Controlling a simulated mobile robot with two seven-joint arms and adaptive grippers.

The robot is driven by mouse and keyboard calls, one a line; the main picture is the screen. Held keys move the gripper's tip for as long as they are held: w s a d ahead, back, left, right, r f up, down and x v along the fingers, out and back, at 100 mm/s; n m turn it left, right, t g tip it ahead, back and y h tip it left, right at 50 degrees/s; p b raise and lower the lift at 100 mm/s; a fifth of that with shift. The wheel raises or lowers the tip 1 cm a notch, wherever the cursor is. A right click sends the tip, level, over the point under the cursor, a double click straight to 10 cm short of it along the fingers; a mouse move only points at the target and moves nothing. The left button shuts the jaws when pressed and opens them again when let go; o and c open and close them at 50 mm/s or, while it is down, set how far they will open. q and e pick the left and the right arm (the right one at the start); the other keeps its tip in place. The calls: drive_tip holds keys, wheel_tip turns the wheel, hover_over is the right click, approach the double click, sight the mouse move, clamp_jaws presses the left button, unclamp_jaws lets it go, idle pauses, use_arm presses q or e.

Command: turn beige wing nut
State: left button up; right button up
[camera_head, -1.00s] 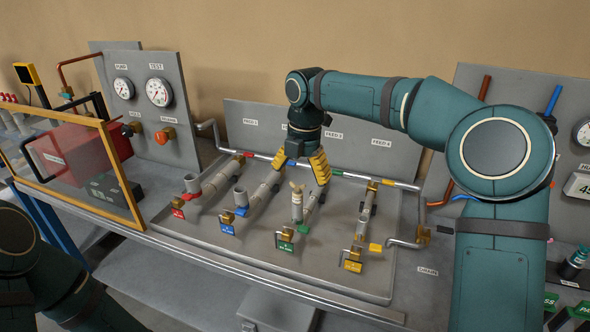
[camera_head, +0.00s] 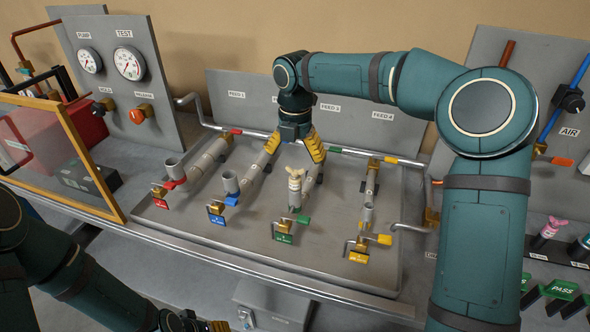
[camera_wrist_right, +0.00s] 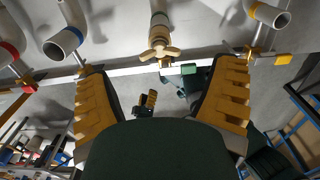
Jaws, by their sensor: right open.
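The beige wing nut (camera_head: 296,173) sits on top of the upright pipe stub of the green-tagged third line. It also shows at the top middle of the right wrist view (camera_wrist_right: 159,51). My right gripper (camera_head: 294,152) is open and empty, with its yellow-padded fingers spread. In the head view the fingers are just behind and above the nut. In the right wrist view the nut lies between and beyond the fingertips (camera_wrist_right: 162,68), apart from both. Part of my left gripper (camera_head: 195,322) shows at the bottom edge, mostly cut off.
Grey open pipe stubs stand on the red (camera_head: 174,168), blue (camera_head: 230,183) and yellow (camera_head: 366,214) lines. Small tagged valves line the front of the panel (camera_head: 330,262). A pink wing nut (camera_head: 556,227) stands at the right. A framed guard (camera_head: 88,160) is at left.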

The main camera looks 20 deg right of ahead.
sight(295, 167)
drive_tip(key=shift+f, duration=2.2)
drive_tip(key=c, duration=1.3)
